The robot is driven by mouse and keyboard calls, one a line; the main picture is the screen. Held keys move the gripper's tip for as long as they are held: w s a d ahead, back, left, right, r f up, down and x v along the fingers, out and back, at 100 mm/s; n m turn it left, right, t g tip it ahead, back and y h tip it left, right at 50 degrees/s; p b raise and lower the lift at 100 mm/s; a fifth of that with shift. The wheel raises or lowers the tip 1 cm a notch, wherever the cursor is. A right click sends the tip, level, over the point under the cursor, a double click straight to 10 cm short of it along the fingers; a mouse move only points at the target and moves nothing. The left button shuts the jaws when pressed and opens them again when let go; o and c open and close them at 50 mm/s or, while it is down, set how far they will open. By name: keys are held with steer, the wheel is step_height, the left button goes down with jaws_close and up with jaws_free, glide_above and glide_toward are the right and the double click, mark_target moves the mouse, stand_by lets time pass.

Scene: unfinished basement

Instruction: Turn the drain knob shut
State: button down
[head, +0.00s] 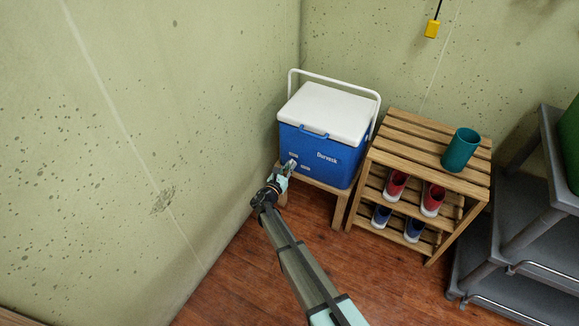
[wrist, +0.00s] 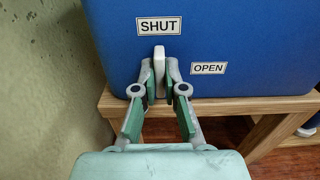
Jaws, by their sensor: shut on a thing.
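The blue cooler (head: 330,158) with a white lid and raised white handle stands on a wooden stand in the head view. In the wrist view its blue front (wrist: 230,40) carries a SHUT label (wrist: 159,26) above the drain knob and an OPEN label (wrist: 208,68) to the right. The white drain knob (wrist: 159,58) points upright, its tip just under the SHUT label. My gripper (wrist: 160,75) is closed around the knob, one finger on each side. In the head view my gripper (head: 289,165) is at the cooler's lower left front, hiding the knob.
A slatted wooden rack (head: 412,150) with a teal cup (head: 460,150) on top and shoes below stands right of the cooler. A grey shelf unit (head: 520,240) is farther right. The wall (wrist: 40,90) is close on the left.

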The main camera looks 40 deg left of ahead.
stand_by(0.3)
steer(key=c, duration=1.2)
jaws_free()
steer(key=shift+c, duration=0.2)
steer(key=s+d, duration=0.2)
steer(key=s, duration=0.9)
steer(key=shift+s+d, duration=0.15)
steer(key=shift+s, duration=0.25)
